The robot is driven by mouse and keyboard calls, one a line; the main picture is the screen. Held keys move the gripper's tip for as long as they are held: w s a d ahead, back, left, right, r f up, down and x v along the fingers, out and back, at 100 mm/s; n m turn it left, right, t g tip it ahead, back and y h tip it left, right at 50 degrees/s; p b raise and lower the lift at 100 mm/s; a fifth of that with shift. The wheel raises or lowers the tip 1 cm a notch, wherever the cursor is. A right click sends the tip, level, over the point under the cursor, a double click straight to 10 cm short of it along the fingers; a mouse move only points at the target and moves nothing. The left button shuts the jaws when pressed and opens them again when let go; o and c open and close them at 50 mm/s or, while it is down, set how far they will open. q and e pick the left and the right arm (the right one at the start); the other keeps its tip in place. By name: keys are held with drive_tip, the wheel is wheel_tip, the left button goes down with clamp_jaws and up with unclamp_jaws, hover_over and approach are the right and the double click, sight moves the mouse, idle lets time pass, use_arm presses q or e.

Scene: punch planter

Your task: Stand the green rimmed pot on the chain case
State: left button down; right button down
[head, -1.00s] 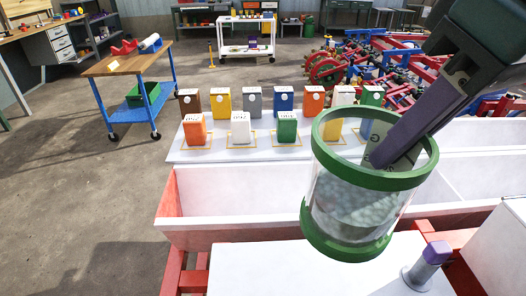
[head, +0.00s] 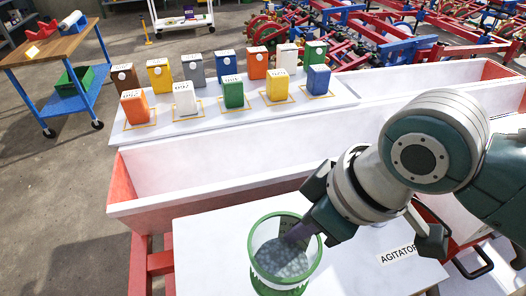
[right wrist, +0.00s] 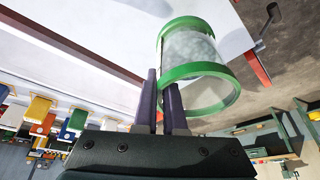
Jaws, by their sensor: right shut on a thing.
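The green rimmed pot (head: 284,262) is a clear cylinder with green rings at its top and bottom, holding grey-green granules. My right gripper (head: 302,232) is shut on its wall, with one purple finger inside the rim. The right wrist view shows the pot (right wrist: 190,48) pinched by the finger ends (right wrist: 160,108). The pot looks roughly upright over the front of a white flat top (head: 215,235); I cannot tell whether it touches. The word AGITATOR shows on this top, partly behind my arm. No label names the chain case. My left gripper is out of view.
A long white trough (head: 200,180) with red ends lies behind the white top. Beyond it, several coloured boxes stand on a white board (head: 140,137). A blue cart (head: 64,90) stands at left, and red and blue machinery (head: 390,40) at back right.

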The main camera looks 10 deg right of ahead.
sight(302, 248)
wheel_tip(302, 248, down, 7)
drive_tip(key=shift+r+b, duration=0.1)
drive_tip(key=shift+b, duration=0.7)
drive_tip(key=c, duration=1)
unclamp_jaws()
